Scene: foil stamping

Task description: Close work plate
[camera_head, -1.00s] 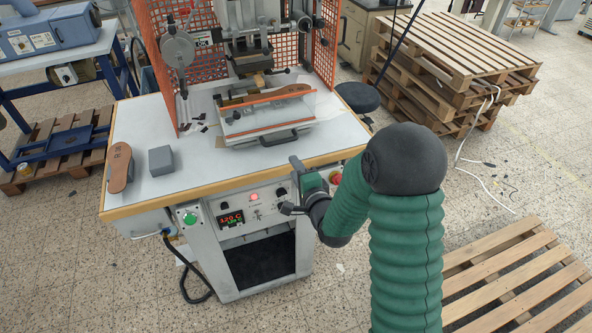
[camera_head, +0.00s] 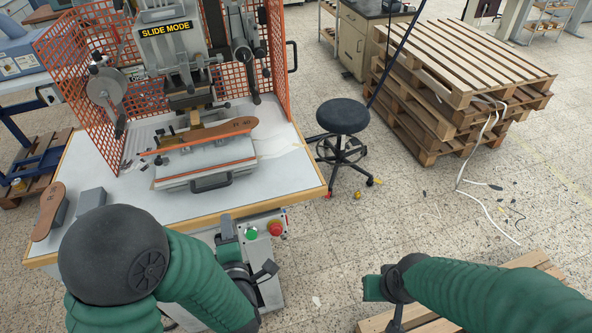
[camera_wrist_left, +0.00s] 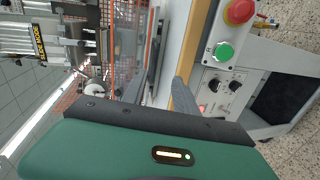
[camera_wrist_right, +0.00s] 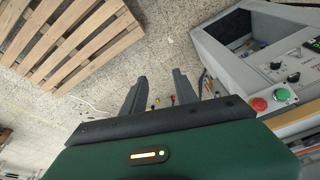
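The work plate (camera_head: 200,172) is a pale slab with an orange strip and a dark front handle (camera_head: 211,182). It juts toward the table's front, below the press head (camera_head: 188,85). A brown sole-shaped piece (camera_head: 222,132) lies at its back. My left gripper (camera_head: 247,250) is at the table's front edge, in front of the handle and apart from it. In the left wrist view its fingers (camera_wrist_left: 158,90) are spread and empty beside the table edge. My right gripper (camera_head: 384,297) is over the floor at lower right, open and empty; its spread fingers show in the right wrist view (camera_wrist_right: 159,90).
An orange mesh guard (camera_head: 80,75) flanks the press. Another brown sole (camera_head: 48,210) and a grey block (camera_head: 91,199) lie on the table's left. A green button (camera_head: 252,233) and red button (camera_head: 275,229) are on the front panel. A black stool (camera_head: 343,117) stands to the right.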

